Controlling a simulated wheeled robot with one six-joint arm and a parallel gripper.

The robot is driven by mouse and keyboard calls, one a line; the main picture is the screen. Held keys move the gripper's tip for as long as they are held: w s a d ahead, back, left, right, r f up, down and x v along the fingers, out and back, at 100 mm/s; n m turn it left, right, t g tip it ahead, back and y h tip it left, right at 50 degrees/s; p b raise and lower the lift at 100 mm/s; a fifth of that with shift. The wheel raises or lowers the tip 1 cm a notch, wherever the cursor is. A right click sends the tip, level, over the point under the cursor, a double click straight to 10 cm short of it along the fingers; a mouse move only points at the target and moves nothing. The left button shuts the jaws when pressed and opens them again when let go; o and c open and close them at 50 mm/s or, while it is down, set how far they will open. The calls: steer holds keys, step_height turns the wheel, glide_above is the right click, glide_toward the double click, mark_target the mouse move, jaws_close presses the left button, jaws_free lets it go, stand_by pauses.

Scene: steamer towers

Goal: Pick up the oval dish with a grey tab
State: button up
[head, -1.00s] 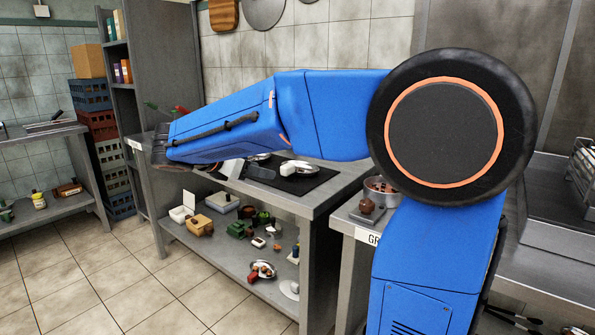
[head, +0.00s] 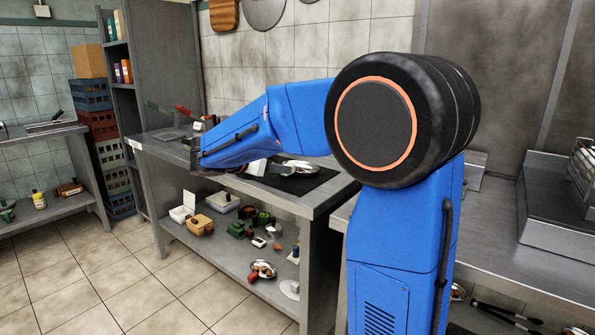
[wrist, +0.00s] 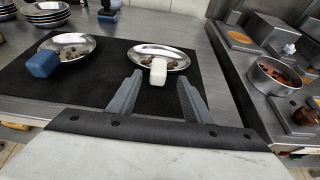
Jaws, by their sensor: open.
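On a black mat (wrist: 100,85) in the wrist view lie two shiny metal dishes holding small brown bits. The right one is an oval dish (wrist: 181,61) with a pale, whitish-grey block tab (wrist: 158,70) at its near edge. The left dish (wrist: 80,42) has a blue block tab (wrist: 42,63). My gripper (wrist: 159,82) is open and empty; its two grey fingers point towards the pale tab, which shows between the fingertips. The fingers appear short of the tab, without visible contact. In the head view a metal dish (head: 303,168) shows on the mat; my arm partly hides this area.
A pot with red contents (wrist: 275,75) and small boxes stand on the counter to the right in the wrist view. Stacked plates (wrist: 45,12) are at the back left. A shelf (head: 225,258) with many small items lies under the counter.

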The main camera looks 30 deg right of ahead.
mark_target(296, 168)
steer(key=shift+x, duration=3)
steer(key=shift+w, duration=0.1)
jaws_close()
